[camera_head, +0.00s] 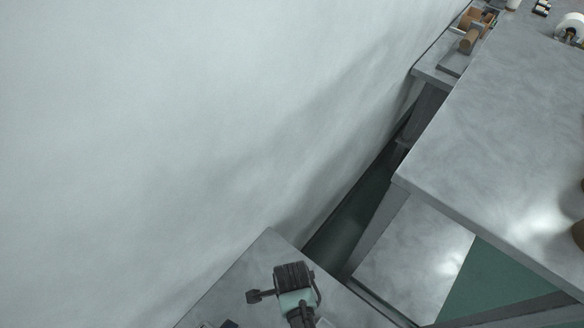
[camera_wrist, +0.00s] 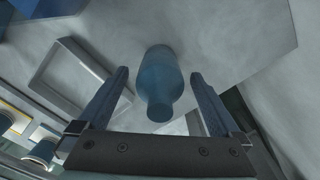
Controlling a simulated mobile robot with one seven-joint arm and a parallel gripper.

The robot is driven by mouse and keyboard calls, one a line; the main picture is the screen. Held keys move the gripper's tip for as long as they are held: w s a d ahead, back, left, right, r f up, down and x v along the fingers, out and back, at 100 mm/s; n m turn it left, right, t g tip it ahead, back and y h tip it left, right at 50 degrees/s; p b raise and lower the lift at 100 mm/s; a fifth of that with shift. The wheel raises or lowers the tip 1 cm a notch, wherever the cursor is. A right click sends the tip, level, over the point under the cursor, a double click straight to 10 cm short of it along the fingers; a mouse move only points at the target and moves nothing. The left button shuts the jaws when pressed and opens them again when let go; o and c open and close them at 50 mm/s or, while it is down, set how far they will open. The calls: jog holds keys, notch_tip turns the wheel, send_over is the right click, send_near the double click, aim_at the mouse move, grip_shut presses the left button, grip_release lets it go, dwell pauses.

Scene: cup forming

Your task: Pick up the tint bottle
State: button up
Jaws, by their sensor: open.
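A translucent blue bottle (camera_wrist: 158,80), which looks like the tint bottle, is in the middle of the wrist view, with its narrower neck toward my gripper. My gripper (camera_wrist: 160,78) is open, with one finger on each side of the bottle and a visible gap on both sides. In the head view only the upper part of my wrist shows at the bottom, over a grey table (camera_head: 232,278). The fingers and the bottle cannot be made out there.
Blue-and-white containers (camera_wrist: 42,150) stand at the lower left. A larger grey table (camera_head: 490,130) is at the right in the head view, and a bare white wall (camera_head: 150,120) fills the left.

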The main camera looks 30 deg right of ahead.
jog(key=shift+c, duration=0.2)
jog(key=c, duration=1.5)
jog(key=shift+r, duration=0.1)
